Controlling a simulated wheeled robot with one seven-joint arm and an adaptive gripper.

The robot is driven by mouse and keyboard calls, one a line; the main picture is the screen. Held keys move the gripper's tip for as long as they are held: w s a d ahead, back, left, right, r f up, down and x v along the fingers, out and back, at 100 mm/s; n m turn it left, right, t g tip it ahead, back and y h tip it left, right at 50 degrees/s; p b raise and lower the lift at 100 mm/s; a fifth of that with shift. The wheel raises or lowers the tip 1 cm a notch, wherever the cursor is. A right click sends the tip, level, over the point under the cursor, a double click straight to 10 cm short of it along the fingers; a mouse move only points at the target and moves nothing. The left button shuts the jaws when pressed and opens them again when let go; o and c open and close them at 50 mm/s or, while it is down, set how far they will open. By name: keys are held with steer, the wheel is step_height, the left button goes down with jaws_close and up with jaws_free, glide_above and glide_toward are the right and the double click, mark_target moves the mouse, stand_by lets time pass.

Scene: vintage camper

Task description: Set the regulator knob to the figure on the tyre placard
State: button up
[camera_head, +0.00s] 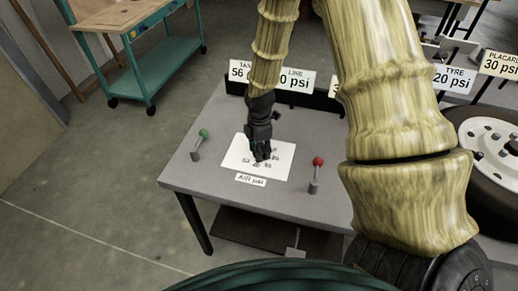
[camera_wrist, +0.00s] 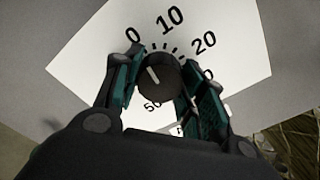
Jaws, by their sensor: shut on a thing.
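The round dark regulator knob (camera_wrist: 158,78) sits on a white dial sheet (camera_wrist: 85,55) in the wrist view. Its white line points up and left, roughly towards the 0 side. Figures 0, 10, 20 and 50 show; those at the lower right are partly hidden by a finger. My gripper (camera_wrist: 160,85) is shut on the knob, one finger on each side. In the head view my gripper (camera_head: 262,155) is down at the dial sheet (camera_head: 235,158) and hides the knob. The placard sign (camera_head: 500,65) at right reads 30 psi.
The grey table (camera_head: 215,190) carries a green-knobbed lever (camera_head: 197,146) on the left and a red-knobbed lever (camera_head: 316,175) on the right. Gauge signs stand behind, including tyre (camera_head: 455,79) at 20 psi. A wheel (camera_head: 488,150) is at right.

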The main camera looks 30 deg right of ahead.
steer(key=m+p, duration=0.2)
steer(key=m, duration=0.5)
steer(key=shift+r, duration=0.1)
steer(key=m+p, duration=0.1)
steer(key=m, duration=0.2)
steer(key=shift+m, duration=0.4)
steer(key=m, duration=0.3)
steer(key=shift+m+p, duration=0.3)
steer(key=m+p, duration=0.1)
steer(key=m, duration=0.4)
steer(key=shift+d, duration=0.1)
steer(key=m, duration=0.6)
steer(key=shift+p, duration=0.35)
steer(key=o, duration=1.1)
steer(key=shift+c, duration=0.2)
